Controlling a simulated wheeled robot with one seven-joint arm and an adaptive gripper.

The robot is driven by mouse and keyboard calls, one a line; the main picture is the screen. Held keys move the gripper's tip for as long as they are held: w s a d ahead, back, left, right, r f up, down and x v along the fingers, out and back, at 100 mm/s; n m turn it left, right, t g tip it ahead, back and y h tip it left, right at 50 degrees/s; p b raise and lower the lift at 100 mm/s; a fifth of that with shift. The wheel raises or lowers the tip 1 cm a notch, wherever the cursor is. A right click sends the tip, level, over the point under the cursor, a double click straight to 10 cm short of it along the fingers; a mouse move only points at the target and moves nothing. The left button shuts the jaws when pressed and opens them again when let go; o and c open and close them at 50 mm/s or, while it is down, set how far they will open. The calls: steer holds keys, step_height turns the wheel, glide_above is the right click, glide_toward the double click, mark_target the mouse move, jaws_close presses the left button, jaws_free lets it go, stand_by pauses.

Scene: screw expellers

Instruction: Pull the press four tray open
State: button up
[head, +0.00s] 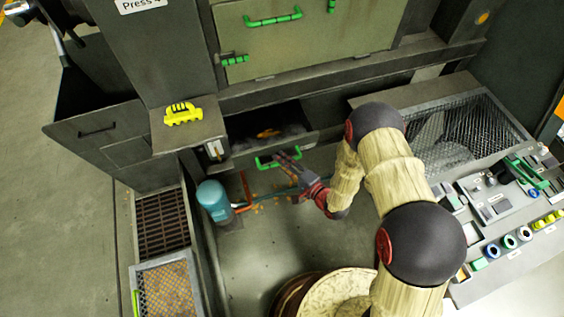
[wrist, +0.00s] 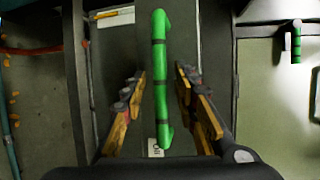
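The press four tray (head: 240,158) is a dark drawer low under the machine marked "Press 4" (head: 142,3). It stands partly out, and its inside shows an orange item (head: 268,133). Its green bar handle (head: 278,160) is on the front. My gripper (head: 287,158) is at this handle, reaching in from the right. In the wrist view the green handle (wrist: 160,75) runs lengthwise between my two spread fingers (wrist: 159,82), with gaps on both sides. Whether the fingertips reach past the bar is unclear. A small label (wrist: 155,148) shows near one handle end.
A blue cylinder (head: 213,200) stands left of the tray front. A yellow object (head: 182,113) sits on a ledge above it. A mesh-covered bin (head: 470,130) and a button panel (head: 505,205) are at right.

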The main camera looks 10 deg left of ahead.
steer(key=v, duration=1.2)
stand_by(0.6)
